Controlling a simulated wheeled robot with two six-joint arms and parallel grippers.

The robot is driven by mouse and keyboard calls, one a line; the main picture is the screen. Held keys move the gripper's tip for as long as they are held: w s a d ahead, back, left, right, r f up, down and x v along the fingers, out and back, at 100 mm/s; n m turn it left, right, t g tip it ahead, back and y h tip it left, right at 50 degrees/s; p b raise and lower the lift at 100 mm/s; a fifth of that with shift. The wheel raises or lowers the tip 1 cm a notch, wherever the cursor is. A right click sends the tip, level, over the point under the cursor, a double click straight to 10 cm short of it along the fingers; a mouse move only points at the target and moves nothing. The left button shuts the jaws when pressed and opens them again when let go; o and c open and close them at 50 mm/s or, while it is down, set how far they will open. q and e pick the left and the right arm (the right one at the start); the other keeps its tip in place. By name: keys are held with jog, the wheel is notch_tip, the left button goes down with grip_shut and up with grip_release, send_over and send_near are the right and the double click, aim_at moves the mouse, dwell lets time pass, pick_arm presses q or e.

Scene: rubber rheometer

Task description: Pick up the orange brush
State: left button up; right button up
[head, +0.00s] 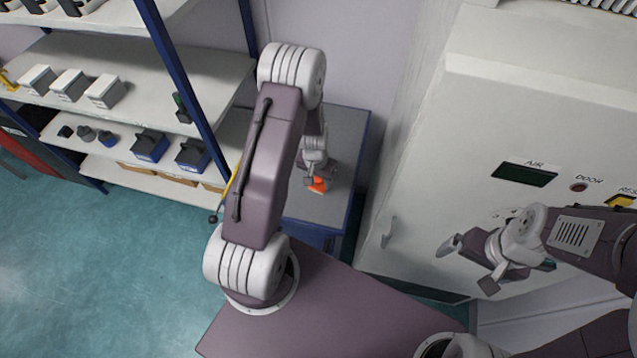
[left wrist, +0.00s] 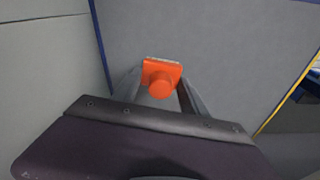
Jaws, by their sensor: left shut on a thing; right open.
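The orange brush (head: 318,185) is over the grey top of a small blue-edged table, partly hidden by my left gripper in the head view. In the left wrist view the orange brush (left wrist: 161,78) sits between the two fingers, with its round handle end facing the camera. My left gripper (head: 312,180) is shut on the brush; its fingers (left wrist: 160,92) touch it on both sides. I cannot tell whether the brush is clear of the tabletop. My right gripper (head: 468,266) is open and empty in front of the white machine.
The rack's shelves (head: 125,135) at left hold boxes and small parts. The large white machine (head: 480,130) with an AIR display fills the right side. Teal floor (head: 100,270) is clear at lower left.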

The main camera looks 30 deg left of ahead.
pick_arm(q)
jog(key=w+d+r+b, duration=0.1)
jog(key=w+d+r, duration=0.1)
jog(key=d+r, duration=0.6)
jog(key=d, duration=0.3)
jog(key=shift+w+d, duration=0.2)
jog(key=shift+w, duration=0.1)
